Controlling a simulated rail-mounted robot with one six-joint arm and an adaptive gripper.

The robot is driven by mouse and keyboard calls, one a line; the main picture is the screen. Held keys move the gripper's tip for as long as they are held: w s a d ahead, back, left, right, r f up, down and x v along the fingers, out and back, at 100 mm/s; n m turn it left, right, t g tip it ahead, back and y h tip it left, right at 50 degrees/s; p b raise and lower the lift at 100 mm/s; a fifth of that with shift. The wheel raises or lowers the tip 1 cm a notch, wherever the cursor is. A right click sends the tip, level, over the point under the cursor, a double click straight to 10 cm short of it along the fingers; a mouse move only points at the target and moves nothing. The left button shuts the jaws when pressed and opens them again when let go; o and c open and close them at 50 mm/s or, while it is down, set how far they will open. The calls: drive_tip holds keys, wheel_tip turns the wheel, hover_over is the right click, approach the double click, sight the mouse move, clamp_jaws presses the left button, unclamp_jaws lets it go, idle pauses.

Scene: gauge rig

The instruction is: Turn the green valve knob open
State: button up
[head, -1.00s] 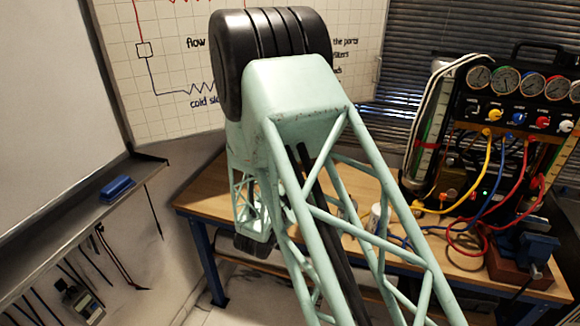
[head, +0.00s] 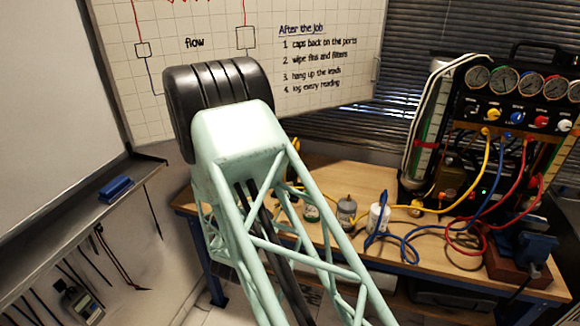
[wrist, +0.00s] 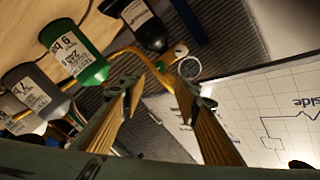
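The gauge rig (head: 520,95) stands at the right of the head view, with yellow, blue, red and white knobs in a row. My gripper (wrist: 157,85) is open in the wrist view, its two ribbed, gold-brown fingers apart. No object is clearly held between them. A yellow curved tube (wrist: 125,52) and a pale ring (wrist: 188,67) show beyond the fingertips. In the head view my own arm hides the gripper.
The wrist view shows a labelled green bottle (wrist: 80,55) and a grey bottle (wrist: 38,92) nearby.

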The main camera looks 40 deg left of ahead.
drive_tip(key=x, duration=1.3)
drive_tip(key=shift+w+a, duration=0.2)
drive_tip(key=shift+w, duration=0.1)
drive_tip(key=c, duration=0.8)
drive_tip(key=shift+c, duration=0.2)
drive_tip(key=shift+n+b, duration=1.85)
drive_tip(key=shift+n, duration=7.15)
